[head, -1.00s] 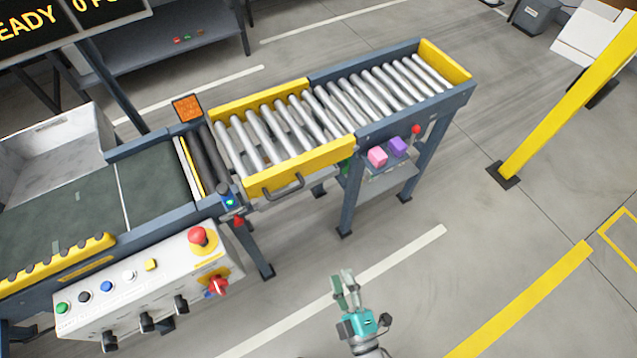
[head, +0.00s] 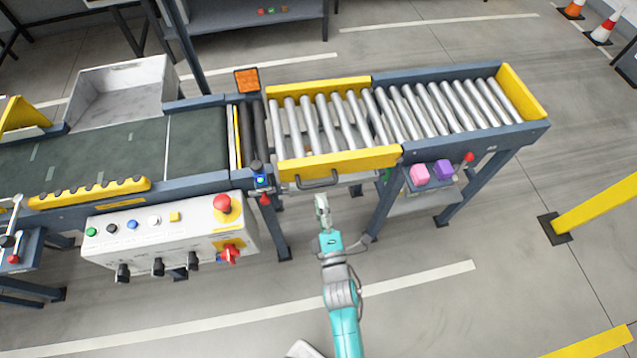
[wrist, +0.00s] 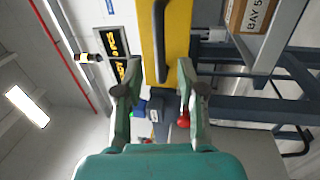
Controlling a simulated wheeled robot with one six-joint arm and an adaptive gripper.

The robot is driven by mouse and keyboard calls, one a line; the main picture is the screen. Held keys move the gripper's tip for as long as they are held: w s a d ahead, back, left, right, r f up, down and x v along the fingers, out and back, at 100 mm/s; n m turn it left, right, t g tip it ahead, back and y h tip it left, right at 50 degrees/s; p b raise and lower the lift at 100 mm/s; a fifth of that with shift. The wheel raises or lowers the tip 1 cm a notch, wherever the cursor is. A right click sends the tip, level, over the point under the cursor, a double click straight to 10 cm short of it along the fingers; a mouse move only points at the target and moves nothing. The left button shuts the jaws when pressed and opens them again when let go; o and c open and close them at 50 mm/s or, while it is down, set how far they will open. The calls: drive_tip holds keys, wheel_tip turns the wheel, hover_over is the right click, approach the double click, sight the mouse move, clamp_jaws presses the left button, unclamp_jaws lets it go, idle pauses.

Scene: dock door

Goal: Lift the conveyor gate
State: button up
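The conveyor gate (head: 340,163) is the yellow-sided roller section between the belt conveyor and the fixed roller section. It lies flat, level with both. A dark handle (head: 317,181) is fixed to its near yellow side. My gripper (head: 322,203) is just below and in front of this handle in the head view. In the wrist view my gripper (wrist: 157,88) has its two fingers apart with nothing between them. The yellow side (wrist: 172,40) and the handle (wrist: 160,35) are ahead of the fingers, apart from them.
A control box (head: 170,238) with buttons, a red emergency knob and a red switch hangs left of my arm. A post with a blue-lit latch box (head: 261,181) stands at the gate's left end. Pink (head: 420,174) and purple blocks (head: 442,169) sit on a shelf at right.

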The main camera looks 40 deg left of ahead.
sight(317, 184)
drive_tip(key=x, duration=0.5)
drive_tip(key=shift+w+a, duration=0.25)
drive_tip(key=shift+w, duration=0.05)
clamp_jaws()
